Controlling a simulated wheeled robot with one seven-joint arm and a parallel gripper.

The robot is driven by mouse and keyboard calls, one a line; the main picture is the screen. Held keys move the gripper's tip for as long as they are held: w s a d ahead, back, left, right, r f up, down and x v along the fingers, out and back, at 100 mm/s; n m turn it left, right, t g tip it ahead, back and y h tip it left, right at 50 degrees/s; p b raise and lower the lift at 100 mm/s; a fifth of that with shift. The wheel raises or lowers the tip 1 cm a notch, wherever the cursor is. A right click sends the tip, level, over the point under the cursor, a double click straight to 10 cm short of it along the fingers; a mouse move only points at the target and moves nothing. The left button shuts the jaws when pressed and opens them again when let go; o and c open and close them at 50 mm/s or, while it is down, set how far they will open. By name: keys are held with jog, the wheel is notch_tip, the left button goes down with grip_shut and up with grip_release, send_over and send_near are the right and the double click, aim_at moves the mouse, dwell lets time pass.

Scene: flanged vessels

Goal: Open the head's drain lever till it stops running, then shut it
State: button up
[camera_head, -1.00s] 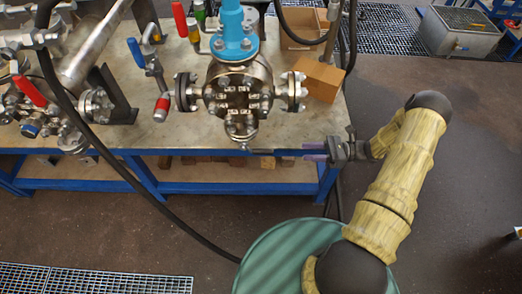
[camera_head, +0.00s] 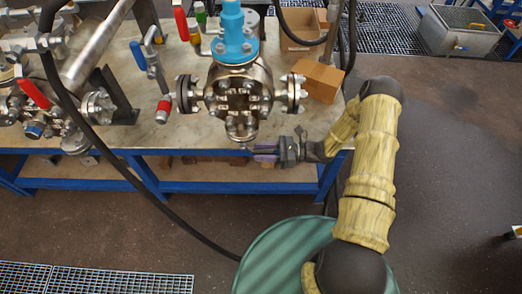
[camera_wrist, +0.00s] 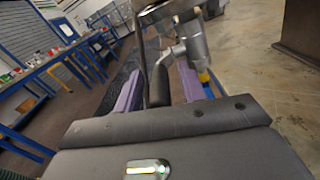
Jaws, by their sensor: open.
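The steel flanged head (camera_head: 240,95) with a light blue top stands on the bench, its bottom end hanging near the front edge. My gripper (camera_head: 264,152) is just below and right of that end, open, its purple fingers pointing left. In the wrist view a dark-gripped lever (camera_wrist: 158,86) lies between the spread fingers, by a silver valve body (camera_wrist: 190,42) with a yellow tip. I cannot tell whether the fingers touch the lever. In the head view the lever is mostly hidden at the gripper. I see no running liquid.
The bench (camera_head: 150,110) also holds red-handled valves (camera_head: 33,93) at left and a cardboard box (camera_head: 318,80) at right. A green drum (camera_head: 275,255) stands in front, with a black hose (camera_head: 150,190) crossing to it. Floor right of my arm is open.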

jog(key=shift+a, duration=0.35)
grip_shut()
